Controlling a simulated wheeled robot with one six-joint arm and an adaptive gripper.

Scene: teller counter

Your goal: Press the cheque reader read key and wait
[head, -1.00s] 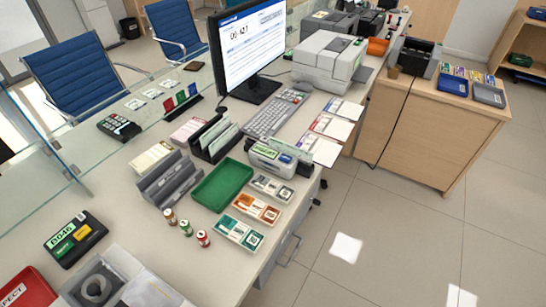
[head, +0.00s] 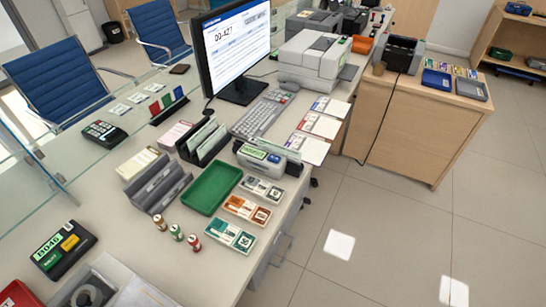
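A small grey desk device with a lit green display (head: 254,152) sits at the counter's right edge and looks like the cheque reader (head: 280,166). A small blue patch shows on its top beside the display; I cannot tell whether this is the read key. The display text is too small to read. My gripper is not in view, and nothing touches the device.
A green tray (head: 211,189), several card packs (head: 240,207) and file racks (head: 207,140) crowd the counter around it. A keyboard (head: 255,115) and monitor (head: 236,50) stand behind. A wooden cabinet (head: 410,125) stands at right. The tiled floor (head: 390,230) is clear.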

